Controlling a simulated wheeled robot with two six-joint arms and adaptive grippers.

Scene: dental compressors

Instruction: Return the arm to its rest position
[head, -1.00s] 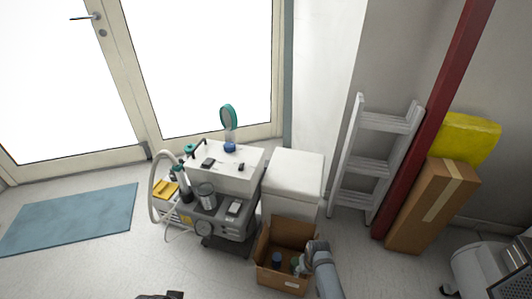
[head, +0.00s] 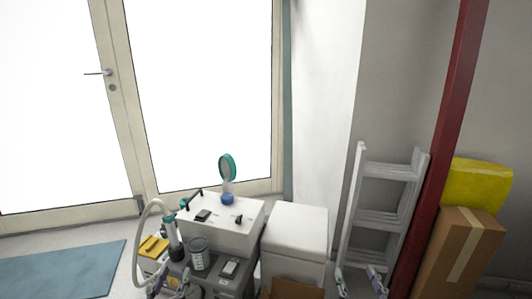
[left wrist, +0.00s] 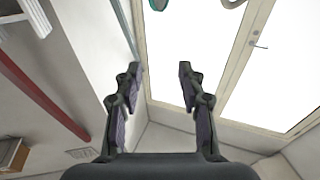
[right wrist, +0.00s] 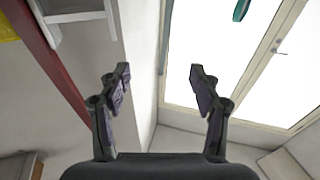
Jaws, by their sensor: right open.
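My left gripper (head: 167,281) shows at the bottom edge of the head view, in front of the compressor machine. In the left wrist view its two fingers (left wrist: 159,80) stand apart with nothing between them. My right gripper (head: 358,277) is at the bottom edge of the head view, in front of the ladder's foot. In the right wrist view its fingers (right wrist: 158,80) are spread wide and empty. Both wrist cameras look towards the walls and glass door. Most of both arms is out of view.
The grey compressor (head: 232,276) and white box-shaped unit (head: 222,221) stand left of a white cabinet (head: 296,232). A cardboard box (head: 292,291) is cut off below. A white ladder (head: 378,219), red post (head: 443,140) and tall carton (head: 459,252) are right. A blue mat (head: 65,272) lies left.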

